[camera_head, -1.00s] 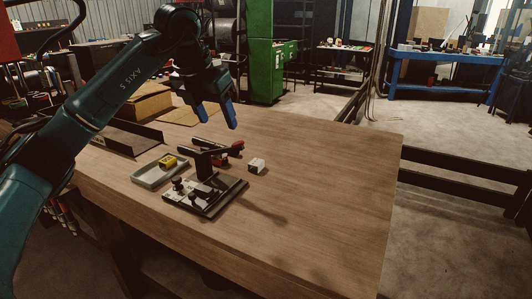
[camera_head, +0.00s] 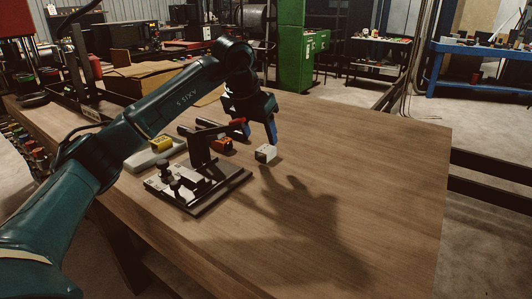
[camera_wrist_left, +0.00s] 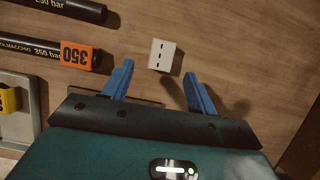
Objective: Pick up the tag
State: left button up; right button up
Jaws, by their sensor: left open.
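In the left wrist view the white block lies between and just beyond the fingertips (camera_wrist_left: 158,69). My right gripper is out of view.
A crimping fixture (camera_head: 203,187) with an upright post and red-ended lever stands left of my gripper. A grey tray (camera_head: 140,163) holds a yellow block (camera_head: 160,144). A second black hose (camera_wrist_left: 60,8) lies farther off. The right side of the wooden bench (camera_head: 370,180) is clear.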

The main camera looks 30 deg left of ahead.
aim_at(266, 148)
pick_arm(q)
jog(key=shift+w+x, duration=0.15)
jog(key=shift+x, duration=1.3)
jog(key=shift+w+x, duration=0.1)
jog(key=shift+x, duration=1.4)
jog(key=shift+d+r, duration=0.1)
jog(key=shift+r, duration=0.05)
jog(key=shift+c, duration=0.6)
jog(key=c, duration=0.9)
